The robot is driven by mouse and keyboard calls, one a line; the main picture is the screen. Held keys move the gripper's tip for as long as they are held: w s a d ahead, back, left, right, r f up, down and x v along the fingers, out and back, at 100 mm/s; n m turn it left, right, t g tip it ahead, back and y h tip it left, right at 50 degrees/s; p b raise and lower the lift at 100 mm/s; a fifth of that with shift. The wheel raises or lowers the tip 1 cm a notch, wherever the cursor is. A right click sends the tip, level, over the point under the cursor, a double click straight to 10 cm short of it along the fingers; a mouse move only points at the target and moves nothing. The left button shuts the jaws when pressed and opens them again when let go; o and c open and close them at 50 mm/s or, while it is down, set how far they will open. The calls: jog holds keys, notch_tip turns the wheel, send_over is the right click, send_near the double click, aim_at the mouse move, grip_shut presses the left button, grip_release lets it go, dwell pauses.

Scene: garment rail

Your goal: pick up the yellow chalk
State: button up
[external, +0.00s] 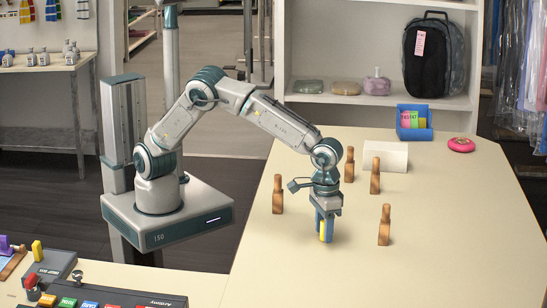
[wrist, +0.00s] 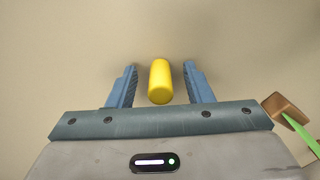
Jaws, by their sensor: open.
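The yellow chalk (wrist: 159,81) is a short yellow cylinder. In the wrist view it lies between the two blue fingers of my gripper (wrist: 159,86), with a gap on each side. In the external view the chalk (external: 323,231) shows at my gripper (external: 325,238), which points down low over the cream table. The fingers are open around the chalk and not closed on it. The fingers partly hide the chalk in the external view.
Several brown wooden pegs stand around my gripper, one at left (external: 278,194), one at front right (external: 385,225). Farther back are a white block (external: 386,156), a blue box of cards (external: 413,133) and a pink disc (external: 461,144). The table's right front is clear.

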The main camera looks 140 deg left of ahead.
jog(key=shift+f, duration=0.2)
grip_shut()
